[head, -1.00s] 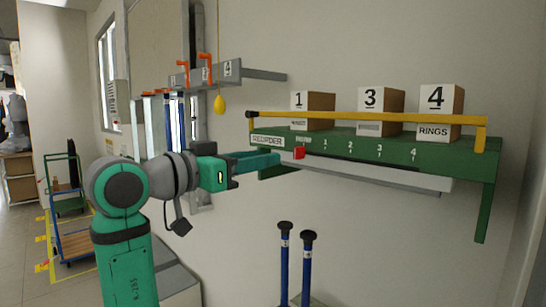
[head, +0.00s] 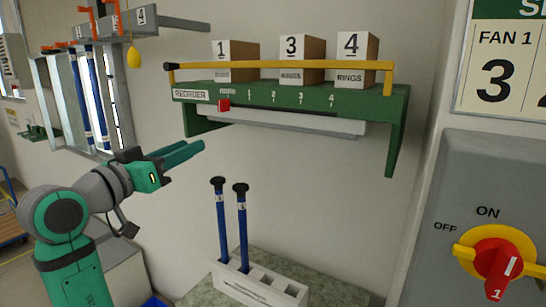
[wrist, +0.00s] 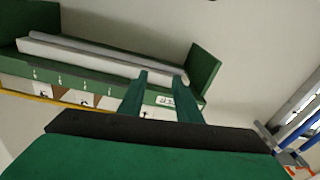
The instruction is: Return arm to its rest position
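My gripper (head: 197,147) is at the left of the head view, left of and below the green shelf (head: 360,98), with clear air between them. Its two green fingers are apart with nothing between them. In the wrist view the gripper (wrist: 162,78) shows a gap between its fingertips, with the shelf (wrist: 205,65) beyond. The arm is bent, its forearm low at the left. A red tab (head: 223,105) sits on the shelf's front edge beneath the REORDER strip.
Boxes marked 1 (head: 222,52), 3 (head: 290,48) and 4 (head: 350,47) stand on the shelf behind a yellow bar (head: 300,65). Two blue rods (head: 242,215) stand upright in a white rack (head: 260,285) below. A grey switch box (head: 490,180) is at right.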

